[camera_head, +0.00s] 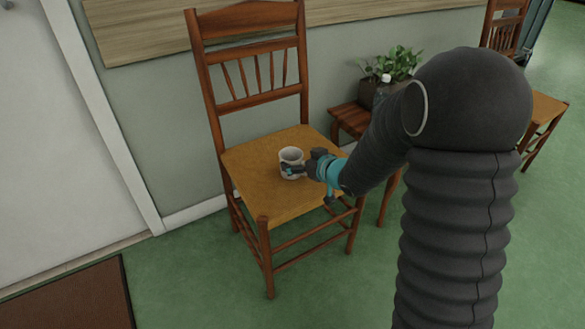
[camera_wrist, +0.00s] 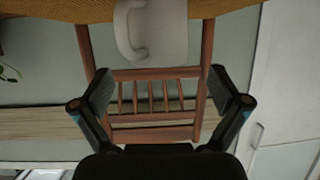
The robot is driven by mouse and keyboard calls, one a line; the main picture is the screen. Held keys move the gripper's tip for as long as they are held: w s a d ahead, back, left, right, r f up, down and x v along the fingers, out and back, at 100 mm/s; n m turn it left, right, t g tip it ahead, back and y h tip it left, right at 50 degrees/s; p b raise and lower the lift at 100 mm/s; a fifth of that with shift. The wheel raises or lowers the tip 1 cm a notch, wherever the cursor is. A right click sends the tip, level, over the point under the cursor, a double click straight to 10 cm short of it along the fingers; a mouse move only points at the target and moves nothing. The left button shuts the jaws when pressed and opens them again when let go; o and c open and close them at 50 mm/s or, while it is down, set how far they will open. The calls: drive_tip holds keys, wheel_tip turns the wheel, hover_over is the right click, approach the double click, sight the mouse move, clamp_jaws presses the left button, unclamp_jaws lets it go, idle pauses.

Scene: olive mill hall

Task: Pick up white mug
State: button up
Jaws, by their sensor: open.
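The white mug (camera_head: 291,155) stands upright on the woven seat of a wooden chair (camera_head: 258,205). In the wrist view the mug (camera_wrist: 168,30) is at the top middle, cut off by the frame edge, with its handle on the left side. My gripper (camera_head: 298,168) is at the mug from the right, and a finger covers part of the mug's lower side in the head view. In the wrist view my gripper's fingers (camera_wrist: 160,95) are spread wide apart, with the mug beyond them. I cannot tell whether a finger touches it.
The chair's slatted back (camera_head: 252,72) rises behind the mug. A small wooden stand (camera_head: 350,120) and a potted plant (camera_head: 398,65) are to the right, near another chair (camera_head: 545,105). A white door (camera_head: 60,130) and brown mat (camera_head: 70,300) are at left. Green floor is clear in front.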

sight(285, 154)
drive_tip(key=shift+x, duration=3.35)
drive_tip(key=shift+f, duration=0.1)
drive_tip(key=c, duration=1.4)
